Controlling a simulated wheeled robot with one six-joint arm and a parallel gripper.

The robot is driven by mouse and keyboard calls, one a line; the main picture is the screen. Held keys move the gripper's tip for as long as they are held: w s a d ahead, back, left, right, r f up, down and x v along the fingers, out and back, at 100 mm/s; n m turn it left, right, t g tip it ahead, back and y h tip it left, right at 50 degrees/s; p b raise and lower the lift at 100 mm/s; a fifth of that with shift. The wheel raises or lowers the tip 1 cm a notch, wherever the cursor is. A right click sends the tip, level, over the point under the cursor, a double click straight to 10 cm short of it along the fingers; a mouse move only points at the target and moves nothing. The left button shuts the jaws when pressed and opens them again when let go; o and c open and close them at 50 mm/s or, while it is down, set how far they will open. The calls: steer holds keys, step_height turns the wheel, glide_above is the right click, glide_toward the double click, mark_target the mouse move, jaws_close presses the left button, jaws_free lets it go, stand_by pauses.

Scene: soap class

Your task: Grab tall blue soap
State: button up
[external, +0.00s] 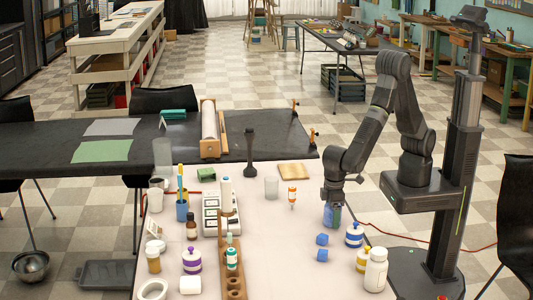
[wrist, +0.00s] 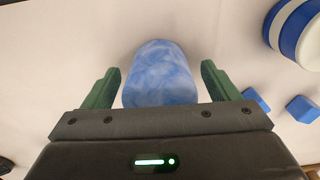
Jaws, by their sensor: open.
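The tall blue soap (wrist: 160,75) is a marbled, rounded blue block in the wrist view. It lies between the two green fingers of my gripper (wrist: 160,69), with a gap visible on each side. In the external view my gripper (external: 332,219) points down at the right part of the white table. The blue soap (external: 334,213) shows there between the fingers, partly covered by them. My gripper is open. The lower part of the soap is hidden by the gripper body in the wrist view.
Two small blue blocks (external: 321,239) (external: 322,255) and a blue-striped white jar (external: 354,235) stand close to my gripper. A white bottle (external: 376,270) is nearer the front. Bare white table lies between.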

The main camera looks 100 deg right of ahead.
steer(key=c, duration=1.2)
